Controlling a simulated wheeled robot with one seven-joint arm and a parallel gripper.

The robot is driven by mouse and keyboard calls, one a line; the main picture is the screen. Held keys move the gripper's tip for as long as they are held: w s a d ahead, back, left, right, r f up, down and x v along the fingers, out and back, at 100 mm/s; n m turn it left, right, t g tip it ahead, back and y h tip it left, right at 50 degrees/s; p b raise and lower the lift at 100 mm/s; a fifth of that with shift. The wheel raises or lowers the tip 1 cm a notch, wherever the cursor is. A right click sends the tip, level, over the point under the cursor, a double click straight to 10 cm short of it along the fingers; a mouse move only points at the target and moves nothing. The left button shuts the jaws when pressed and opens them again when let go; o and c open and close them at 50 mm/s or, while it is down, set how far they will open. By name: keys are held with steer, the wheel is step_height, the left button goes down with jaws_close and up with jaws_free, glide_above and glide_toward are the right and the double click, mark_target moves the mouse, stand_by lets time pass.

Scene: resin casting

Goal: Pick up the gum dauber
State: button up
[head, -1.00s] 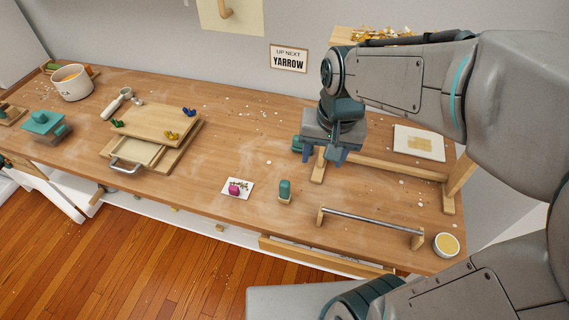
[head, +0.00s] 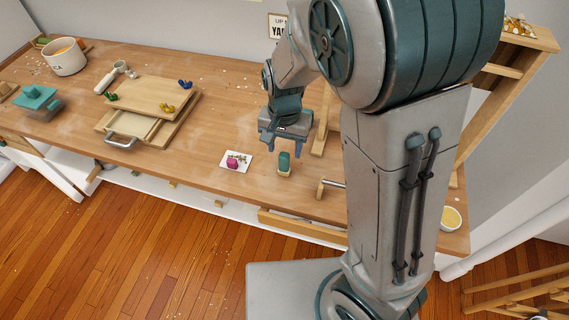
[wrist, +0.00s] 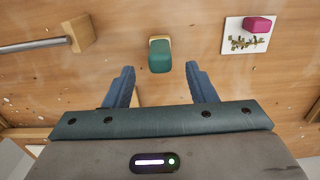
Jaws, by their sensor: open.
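The piece I take for the gum dauber (head: 284,161) is a small teal block on a pale wooden foot, standing upright on the bench near its front edge. In the wrist view the gum dauber (wrist: 160,56) lies just beyond the fingertips, roughly centred between them. My gripper (head: 282,147) is open and empty, its blue fingers pointing down above and slightly behind the dauber in the head view. In the wrist view both fingers of my gripper (wrist: 160,69) show spread apart, with no visible contact.
A white card (head: 236,168) with a magenta piece (head: 232,162) and leaf bits lies left of the dauber. A metal rail (head: 333,184) on wooden posts is to the right, partly hidden by my arm. A wooden press board (head: 160,95) stands farther left. Bare bench lies between.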

mark_target(284, 155)
steer(key=shift+s+f, duration=0.1)
steer(key=shift+f, duration=2.7)
steer(key=shift+a, duration=0.1)
steer(key=shift+c, duration=0.3)
jaws_close()
steer(key=shift+r, duration=0.1)
